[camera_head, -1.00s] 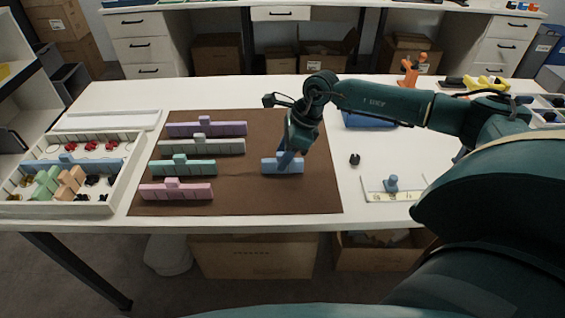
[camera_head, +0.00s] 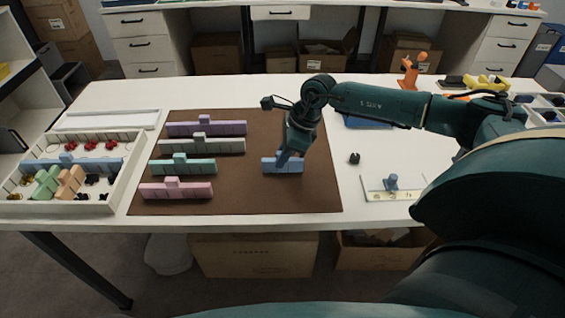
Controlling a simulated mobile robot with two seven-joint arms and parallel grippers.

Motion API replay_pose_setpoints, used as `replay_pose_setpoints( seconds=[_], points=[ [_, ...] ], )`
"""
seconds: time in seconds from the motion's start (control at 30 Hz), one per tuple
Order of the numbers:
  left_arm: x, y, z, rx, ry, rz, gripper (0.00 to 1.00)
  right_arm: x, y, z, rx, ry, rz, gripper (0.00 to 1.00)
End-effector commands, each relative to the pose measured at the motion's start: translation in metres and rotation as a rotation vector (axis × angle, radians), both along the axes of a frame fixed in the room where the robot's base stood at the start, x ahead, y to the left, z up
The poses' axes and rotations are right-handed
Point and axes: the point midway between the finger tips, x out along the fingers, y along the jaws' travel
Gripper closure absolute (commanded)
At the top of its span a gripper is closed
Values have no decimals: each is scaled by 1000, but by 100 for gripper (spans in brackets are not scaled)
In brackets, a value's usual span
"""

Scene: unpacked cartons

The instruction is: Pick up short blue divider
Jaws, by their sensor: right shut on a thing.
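The short blue divider (camera_head: 292,167) is on the right part of the brown mat (camera_head: 245,195). My right gripper (camera_head: 285,158) comes down on it from above and is shut on its middle. The fingers hide part of the divider's upper side. The divider looks upright; I cannot tell whether it touches the mat. My left gripper is not in view.
A white sectioned tray (camera_head: 105,207) stands at the left. A small black object (camera_head: 354,158) and a shallow tray (camera_head: 412,196) lie right of the mat.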

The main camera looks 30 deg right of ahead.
Motion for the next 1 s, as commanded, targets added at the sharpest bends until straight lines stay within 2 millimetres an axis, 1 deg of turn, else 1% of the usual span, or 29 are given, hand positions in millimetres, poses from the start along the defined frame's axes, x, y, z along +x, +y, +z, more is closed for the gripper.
replay_pose_setpoints(
  seconds=[0.17,0.27,0.6,0.7,0.8,1.0],
  points=[
    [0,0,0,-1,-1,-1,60,0,0,2,0,-1,0,100],
    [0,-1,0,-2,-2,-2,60,1,0,11,0,-3,-1,100],
    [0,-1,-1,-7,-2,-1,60,1,0,77,0,-5,0,100],
    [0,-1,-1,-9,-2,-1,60,1,0,91,1,-3,0,100],
    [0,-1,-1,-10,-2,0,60,1,0,98,0,-2,0,100],
    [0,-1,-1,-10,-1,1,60,0,0,101,0,0,0,100]
  ],
)
